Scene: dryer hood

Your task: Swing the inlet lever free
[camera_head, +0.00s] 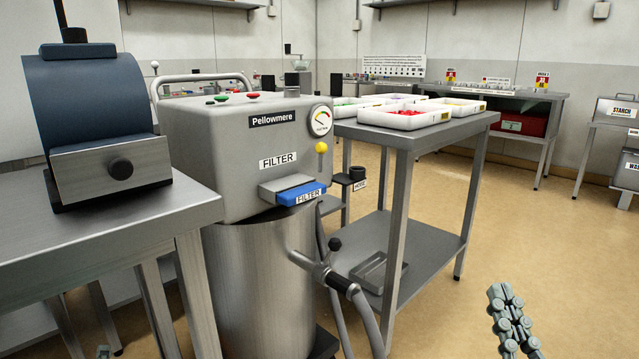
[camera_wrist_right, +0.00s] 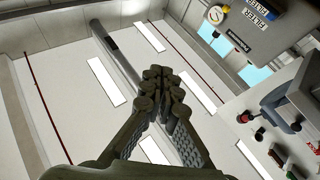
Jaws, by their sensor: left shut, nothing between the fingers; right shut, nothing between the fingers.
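The grey Pellowmere machine (camera_head: 230,150) stands left of centre on a steel drum (camera_head: 255,285). Low on the drum, a pipe fitting (camera_head: 318,272) carries a short arm with a black knob (camera_head: 334,243), which looks like the inlet lever. A second lever with a yellow knob (camera_head: 321,147) sits below the gauge (camera_head: 320,120). My right gripper (camera_head: 498,292) is shut and empty at the lower right, apart from the fitting. Its closed fingers show in the right wrist view (camera_wrist_right: 162,78). Only a small tip of my left gripper (camera_head: 103,352) shows at the bottom edge.
A blue FILTER drawer (camera_head: 300,193) juts from the machine front. A hose (camera_head: 365,318) runs down from the fitting. A steel table (camera_head: 400,150) with white trays (camera_head: 405,118) stands behind it, and another bench (camera_head: 60,240) is at left. The floor at right (camera_head: 550,220) is open.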

